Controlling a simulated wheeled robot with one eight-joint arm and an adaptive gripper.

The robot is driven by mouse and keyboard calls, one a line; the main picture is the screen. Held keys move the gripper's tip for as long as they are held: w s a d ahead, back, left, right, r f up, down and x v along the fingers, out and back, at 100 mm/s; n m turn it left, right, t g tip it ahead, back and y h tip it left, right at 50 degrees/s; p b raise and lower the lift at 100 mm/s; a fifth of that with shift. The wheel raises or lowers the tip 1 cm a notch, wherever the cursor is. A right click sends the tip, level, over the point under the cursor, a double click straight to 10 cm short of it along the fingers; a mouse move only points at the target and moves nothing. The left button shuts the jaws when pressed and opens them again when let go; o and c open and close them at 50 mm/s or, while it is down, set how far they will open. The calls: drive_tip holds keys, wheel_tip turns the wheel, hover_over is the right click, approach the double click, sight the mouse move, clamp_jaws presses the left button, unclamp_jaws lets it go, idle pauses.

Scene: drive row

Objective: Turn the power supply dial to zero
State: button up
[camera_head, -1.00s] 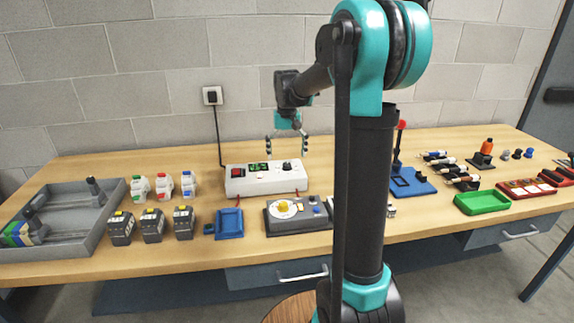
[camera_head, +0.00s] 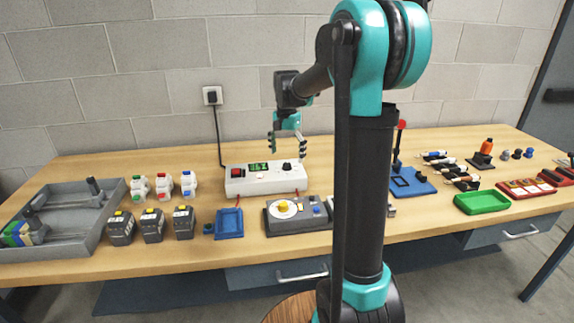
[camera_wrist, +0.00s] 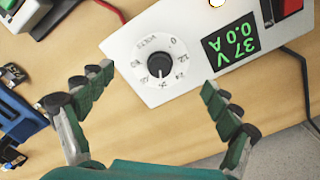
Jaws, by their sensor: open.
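The power supply (camera_head: 250,187) is a white box on the bench, left of my arm's column in the head view. Its black dial (camera_head: 287,166) sits at the right end of its top. In the wrist view the dial (camera_wrist: 159,66) has a ring of printed numbers, and the green display (camera_wrist: 230,46) reads 37 V and 0.0 A, seen upside down. My gripper (camera_head: 288,148) is above the dial end of the box. In the wrist view my gripper (camera_wrist: 152,95) is open, its fingers apart on either side of the dial, not visibly touching it.
A grey device with a yellow knob (camera_head: 283,207) stands in front of the power supply. A blue tray (camera_head: 229,223) and several dark blocks are to its left. A black cord (camera_head: 219,140) runs up to a wall socket (camera_head: 212,96). A blue stand (camera_head: 409,183) is on the right.

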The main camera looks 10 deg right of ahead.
sight(287, 164)
drive_tip(key=shift+m, duration=1.1)
drive_tip(key=shift+f, duration=0.1)
drive_tip(key=shift+f, duration=1.75)
drive_tip(key=c, duration=1.2)
drive_tip(key=shift+o, duration=0.2)
